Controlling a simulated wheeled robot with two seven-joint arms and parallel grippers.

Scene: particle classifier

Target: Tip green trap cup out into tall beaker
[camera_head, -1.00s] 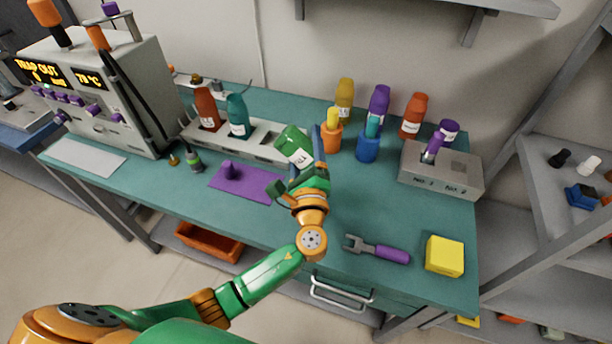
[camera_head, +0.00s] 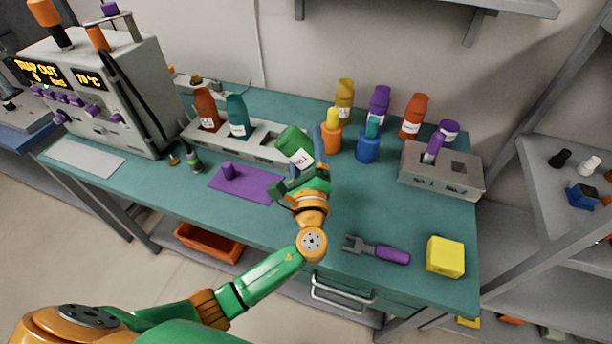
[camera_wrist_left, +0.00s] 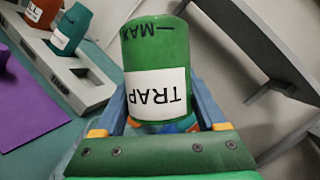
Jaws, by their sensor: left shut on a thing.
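The green trap cup (camera_head: 295,146) has a white label and is held tilted above the table, in front of the right end of the grey rack. My left gripper (camera_head: 308,180) is shut on it. In the left wrist view the green cup (camera_wrist_left: 155,50) sits between the two blue fingers (camera_wrist_left: 160,115), its TRAP label and MAX mark upside down in the picture. The inside of the cup is hidden. I cannot tell which vessel is the tall beaker. My right gripper is not in view.
The grey rack (camera_head: 262,150) holds red and teal bottles. An orange cup (camera_head: 329,138), a blue cup (camera_head: 367,150) and several bottles stand behind. A grey two-slot block (camera_head: 470,178), a purple-handled tool (camera_head: 392,254) and a yellow cube (camera_head: 445,256) are right.

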